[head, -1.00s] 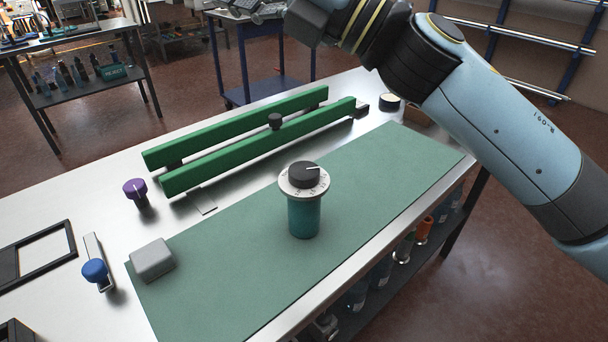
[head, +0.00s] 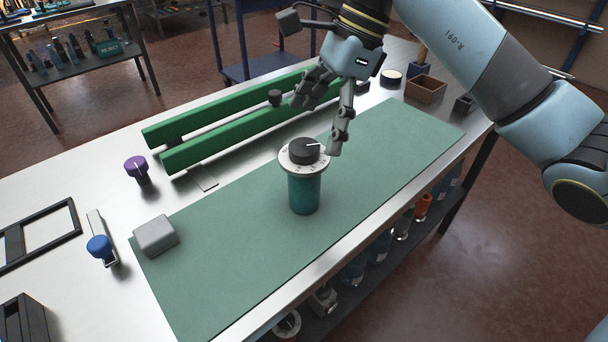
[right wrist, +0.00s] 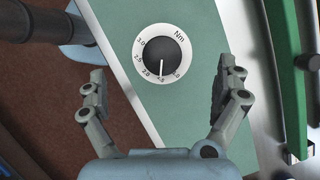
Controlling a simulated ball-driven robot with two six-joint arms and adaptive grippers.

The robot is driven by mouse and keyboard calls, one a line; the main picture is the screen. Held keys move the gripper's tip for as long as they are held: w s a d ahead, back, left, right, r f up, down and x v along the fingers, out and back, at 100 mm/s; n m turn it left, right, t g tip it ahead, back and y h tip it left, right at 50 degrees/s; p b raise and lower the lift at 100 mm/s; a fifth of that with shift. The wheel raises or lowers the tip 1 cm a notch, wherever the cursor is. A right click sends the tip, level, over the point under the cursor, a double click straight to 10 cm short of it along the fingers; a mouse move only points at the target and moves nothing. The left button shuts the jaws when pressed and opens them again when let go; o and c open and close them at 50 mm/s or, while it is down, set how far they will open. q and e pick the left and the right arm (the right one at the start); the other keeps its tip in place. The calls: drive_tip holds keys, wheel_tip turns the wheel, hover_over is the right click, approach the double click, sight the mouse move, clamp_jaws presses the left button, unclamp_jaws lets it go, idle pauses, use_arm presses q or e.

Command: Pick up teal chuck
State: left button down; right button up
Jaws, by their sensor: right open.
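The teal chuck (head: 304,192) stands upright on the green mat (head: 230,240). It has a white dial collar and a black knob with a white pointer line on top. In the right wrist view the dial (right wrist: 161,57) is seen from above, with numbers and "Nm", lying ahead of and between the two fingers. My right gripper (head: 318,125) is open and empty, above and behind the chuck, with one finger near the collar's right edge in the head view. Whether that finger touches it cannot be told. My left gripper is not in view.
A green two-bar fixture (head: 235,128) with a black knob lies behind the mat. A purple knob (head: 136,164), a grey block (head: 156,236) and a blue-knobbed clamp (head: 99,247) are to the left. A brown box (head: 426,88) stands back right. The mat around the chuck is clear.

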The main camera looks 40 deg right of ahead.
sight(306, 145)
drive_tip(key=p+x, duration=0.1)
drive_tip(key=x, duration=0.4)
drive_tip(key=shift+w+f+p, duration=0.1)
drive_tip(key=shift+w+p, duration=0.05)
drive_tip(key=shift+p, duration=0.25)
drive_tip(key=shift+a+f, duration=0.1)
drive_tip(key=shift+f, duration=0.2)
drive_tip(key=shift+w, duration=0.1)
drive_tip(key=c, duration=1.7)
